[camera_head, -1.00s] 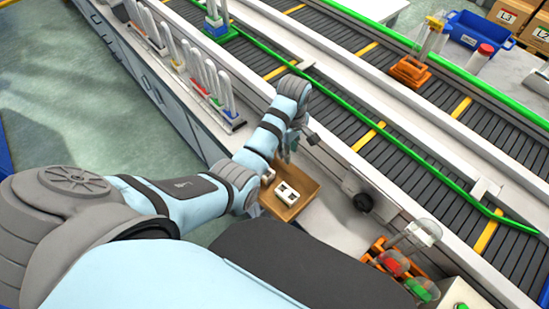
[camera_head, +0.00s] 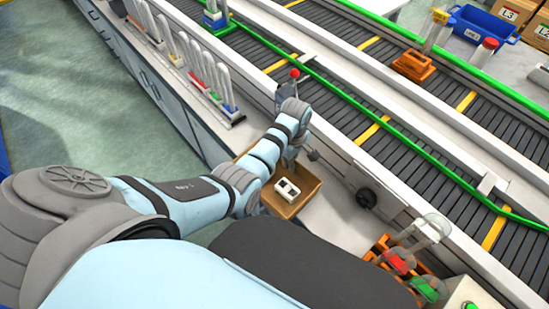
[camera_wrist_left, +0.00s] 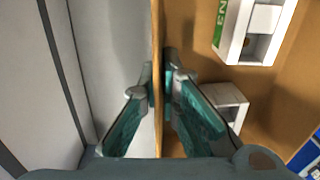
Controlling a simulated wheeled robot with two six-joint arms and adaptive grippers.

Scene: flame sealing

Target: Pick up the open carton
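The open carton (camera_head: 312,190) is a shallow brown box without a lid on the white worktop, beside the conveyor. White blocky pieces lie inside it; one with a green mark (camera_wrist_left: 262,25) shows in the left wrist view. My left gripper (camera_head: 289,163) reaches down at the carton's far wall. In the left wrist view, the fingertips (camera_wrist_left: 159,82) of that gripper are close together on either side of the carton's thin wall (camera_wrist_left: 158,30) and appear to press on it. The carton seems to rest level. My right gripper is not in view.
The conveyor (camera_head: 400,150) with its green rail runs along the carton's far side. A red-topped grey post (camera_head: 294,74) stands behind my left wrist. A rack of white tube-like items (camera_head: 231,113) is at upper left. An orange rack (camera_head: 410,262) stands at lower right.

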